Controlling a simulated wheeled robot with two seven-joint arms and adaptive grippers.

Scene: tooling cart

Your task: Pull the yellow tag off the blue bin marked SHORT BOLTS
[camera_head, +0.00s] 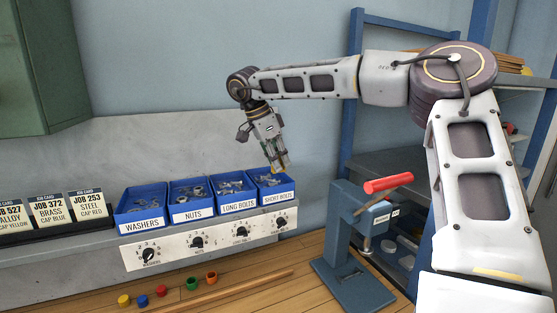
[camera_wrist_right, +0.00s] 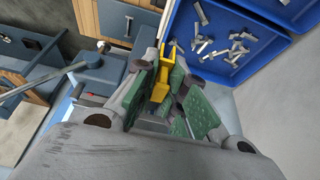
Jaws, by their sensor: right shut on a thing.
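The blue bin marked SHORT BOLTS (camera_head: 279,196) is the rightmost of a row of blue bins in the head view. My right gripper (camera_head: 279,164) is above its back right edge, pointing down. In the wrist view my right gripper (camera_wrist_right: 161,88) is shut on the yellow tag (camera_wrist_right: 159,92), between its green finger pads. The tag's upper end is close to the rim of the blue bin (camera_wrist_right: 177,35), which holds loose bolts. I cannot tell whether the tag still touches the rim. My left gripper is not in view.
Bins marked WASHERS (camera_head: 142,225), NUTS (camera_head: 193,213) and LONG BOLTS (camera_head: 238,205) stand to the left. A dial panel (camera_head: 215,238) is below them. A blue press with a red handle (camera_head: 388,183) stands to the right. Job cards (camera_head: 48,208) are at far left.

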